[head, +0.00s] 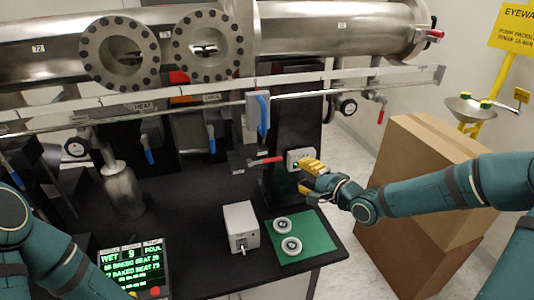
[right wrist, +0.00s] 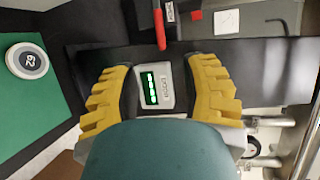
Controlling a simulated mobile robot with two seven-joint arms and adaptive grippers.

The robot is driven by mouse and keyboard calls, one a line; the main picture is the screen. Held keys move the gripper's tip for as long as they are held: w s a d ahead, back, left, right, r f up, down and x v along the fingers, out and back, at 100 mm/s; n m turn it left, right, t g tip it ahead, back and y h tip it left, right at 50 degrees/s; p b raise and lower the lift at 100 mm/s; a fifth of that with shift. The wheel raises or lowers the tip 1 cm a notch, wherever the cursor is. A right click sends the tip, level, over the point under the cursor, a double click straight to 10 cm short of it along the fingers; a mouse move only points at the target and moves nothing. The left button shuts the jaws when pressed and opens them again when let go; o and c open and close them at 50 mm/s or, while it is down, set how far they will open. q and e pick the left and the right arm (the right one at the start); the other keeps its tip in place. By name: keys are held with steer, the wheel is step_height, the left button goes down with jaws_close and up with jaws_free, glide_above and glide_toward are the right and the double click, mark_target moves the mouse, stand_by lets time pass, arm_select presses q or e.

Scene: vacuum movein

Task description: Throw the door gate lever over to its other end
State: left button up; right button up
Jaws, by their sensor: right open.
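A red lever (head: 265,161) sticks out to the left of a small pale box (head: 297,157) on the black column. I take it for the door gate lever, but its label is too small to read. The right wrist view shows the red lever (right wrist: 159,25) above the box (right wrist: 168,86), which has a green-lit display. My right gripper (head: 308,171), with yellow fingers, is open at the box. In the right wrist view its fingers (right wrist: 163,88) stand on either side of the box, and the lever lies beyond them, not between them. My left arm shows, but its gripper is out of frame.
A blue-handled valve (head: 262,112) hangs above the lever. A steel rail (head: 200,115) crosses under the large chamber. A grey switch box (head: 241,228) and a green mat (head: 316,239) with two round discs lie on the bench. Cardboard boxes (head: 425,175) stand at right.

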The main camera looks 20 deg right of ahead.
mark_target(274, 161)
steer(key=b+x, duration=0.2)
steer(key=x, duration=1)
steer(key=shift+f, duration=0.15)
steer(key=shift+x, duration=0.8)
jaws_close()
